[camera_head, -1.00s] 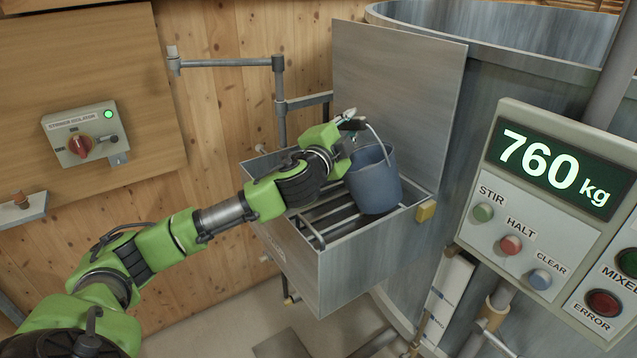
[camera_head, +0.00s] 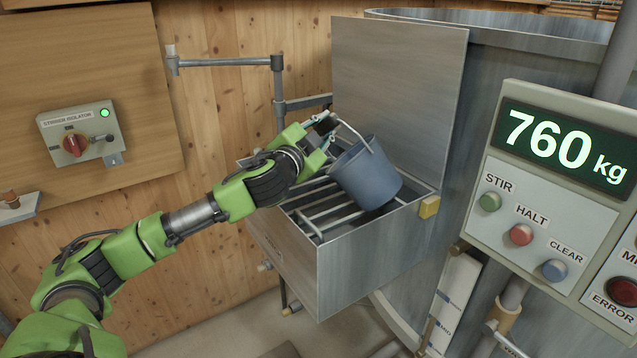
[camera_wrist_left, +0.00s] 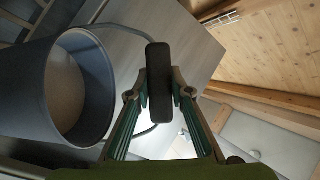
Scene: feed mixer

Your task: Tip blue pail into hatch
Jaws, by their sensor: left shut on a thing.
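The blue pail (camera_head: 366,174) hangs tilted over the open hatch box (camera_head: 345,262), its mouth leaning up and to the left in the head view. My left gripper (camera_head: 330,127) is shut on the grip of the pail's wire handle. In the left wrist view both fingers press on the dark handle grip (camera_wrist_left: 159,84), and the pail (camera_wrist_left: 67,92) shows beside them with a pale inside. Metal bars (camera_head: 318,207) cross the hatch opening below the pail. Whether the pail touches the bars cannot be told. My right gripper is not in view.
The raised hatch lid (camera_head: 395,95) stands behind the pail, against the large metal mixer tank (camera_head: 510,60). A control panel (camera_head: 545,200) reading 760 kg is at the right. A stirrer isolator box (camera_head: 80,135) with a green light is on the left wall.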

